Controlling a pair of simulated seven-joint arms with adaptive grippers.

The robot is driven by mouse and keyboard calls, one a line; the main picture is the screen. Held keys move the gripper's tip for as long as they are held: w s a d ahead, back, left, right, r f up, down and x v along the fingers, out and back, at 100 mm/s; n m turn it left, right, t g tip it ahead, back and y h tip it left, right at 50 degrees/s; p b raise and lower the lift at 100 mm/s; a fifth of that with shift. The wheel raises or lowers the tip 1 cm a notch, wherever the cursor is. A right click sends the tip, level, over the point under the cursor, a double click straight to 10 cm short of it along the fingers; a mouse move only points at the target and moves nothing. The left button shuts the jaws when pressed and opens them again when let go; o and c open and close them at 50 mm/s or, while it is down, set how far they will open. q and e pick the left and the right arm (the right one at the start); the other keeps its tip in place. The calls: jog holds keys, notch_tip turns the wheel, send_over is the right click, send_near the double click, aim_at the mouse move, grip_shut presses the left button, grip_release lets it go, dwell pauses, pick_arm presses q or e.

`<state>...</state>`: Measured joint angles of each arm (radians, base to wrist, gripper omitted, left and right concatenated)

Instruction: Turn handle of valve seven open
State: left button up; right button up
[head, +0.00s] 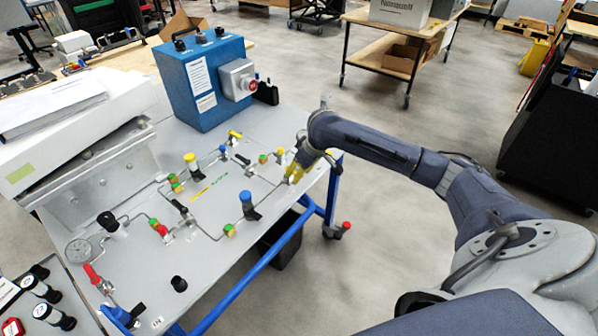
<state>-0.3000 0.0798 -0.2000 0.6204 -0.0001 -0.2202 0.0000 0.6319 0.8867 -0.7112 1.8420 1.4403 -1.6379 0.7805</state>
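The grey valve panel (205,232) carries thin tubing and several valves with coloured handles. Their number labels are too small to read, so I cannot tell which is valve seven. A yellow-topped valve (192,165) stands near the middle, a blue-topped valve (247,204) nearer the front right, and a red handle (93,273) at the front left. My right gripper (294,174) points down at the panel's right edge, among fittings there. Yellow shows at its tip, and its fingers are too small and covered to judge. My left gripper is out of view.
A blue box (203,82) with a red button stands at the back of the panel. A white binder (55,109) lies on a sloped case at the left. The floor right of the bench is open.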

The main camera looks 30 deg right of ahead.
jog(key=shift+o, duration=0.2)
grip_shut()
dwell(0.4)
jog(key=n, duration=0.1)
jog(key=d+n+y, duration=0.1)
jog(key=n, duration=0.1)
jog(key=shift+w+d+n+g, duration=0.15)
jog(key=shift+w+n+g, duration=0.15)
jog(key=shift+w, duration=0.1)
jog(key=n, duration=0.1)
jog(key=w+d+n+g+y, duration=0.1)
jog(key=n, duration=0.1)
jog(key=shift+w+n, duration=0.1)
jog(key=shift+n, duration=0.2)
jog(key=n, duration=0.1)
jog(key=w+n+g, duration=0.1)
jog(key=n, duration=0.1)
jog(key=w+n+g+y, duration=0.1)
jog(key=n, duration=0.1)
jog(key=shift+d, duration=0.25)
jog(key=n, duration=0.2)
jog(key=w+n+g, duration=0.1)
jog(key=n, duration=0.1)
jog(key=w+n+g, duration=0.1)
jog(key=shift+a+n, duration=0.15)
jog(key=shift+n, duration=0.25)
